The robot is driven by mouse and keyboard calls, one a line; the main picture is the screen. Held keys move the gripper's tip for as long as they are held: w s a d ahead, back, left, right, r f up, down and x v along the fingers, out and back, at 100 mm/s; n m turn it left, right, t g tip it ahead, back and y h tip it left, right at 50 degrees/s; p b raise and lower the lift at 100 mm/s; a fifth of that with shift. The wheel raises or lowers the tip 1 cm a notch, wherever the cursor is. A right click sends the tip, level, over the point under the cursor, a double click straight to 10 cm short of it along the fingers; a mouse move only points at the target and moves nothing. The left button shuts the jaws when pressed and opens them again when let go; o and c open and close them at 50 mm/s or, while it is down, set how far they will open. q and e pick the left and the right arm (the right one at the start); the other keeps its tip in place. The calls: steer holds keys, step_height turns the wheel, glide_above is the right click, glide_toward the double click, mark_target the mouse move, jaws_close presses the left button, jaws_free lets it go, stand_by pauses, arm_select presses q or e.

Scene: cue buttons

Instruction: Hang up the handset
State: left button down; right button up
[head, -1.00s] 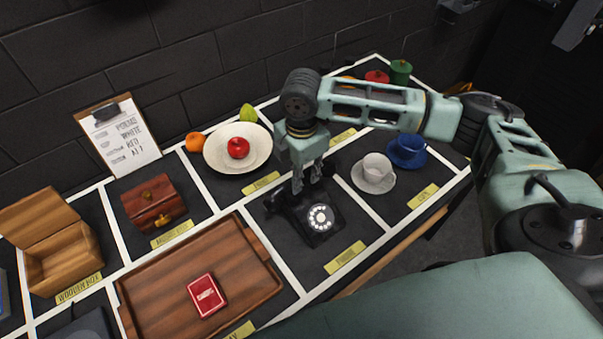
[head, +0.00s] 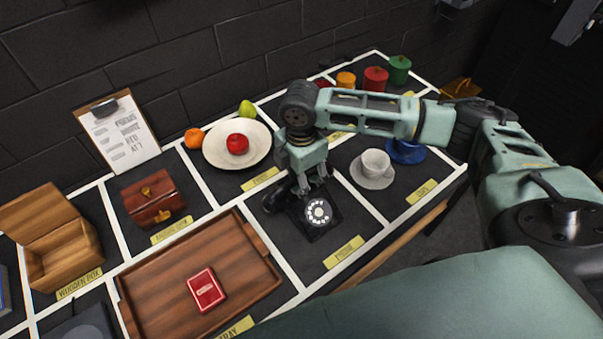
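The black rotary telephone (head: 316,211) sits on its labelled square near the table's front edge, its pale dial facing up. One dark rounded end of the handset (head: 273,202) shows at the phone's left. The rest of the handset is hidden behind and under my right gripper (head: 312,186). That gripper points down over the back of the phone, its two fingers apart at the handset. Whether the handset rests fully in the cradle or touches the fingers cannot be told. My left gripper is out of view.
A white cup on a saucer (head: 373,182) stands right of the phone, with a blue cup (head: 406,150) behind it. A plate with a red apple (head: 237,144) is behind left. A wooden tray (head: 255,284) with a red box (head: 206,289) lies front left.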

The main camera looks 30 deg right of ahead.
steer(key=shift+w+f, duration=0.1)
steer(key=shift+w, duration=0.25)
steer(key=shift+a, duration=0.1)
steer(key=shift+s, duration=0.1)
steer(key=shift+r, duration=0.2)
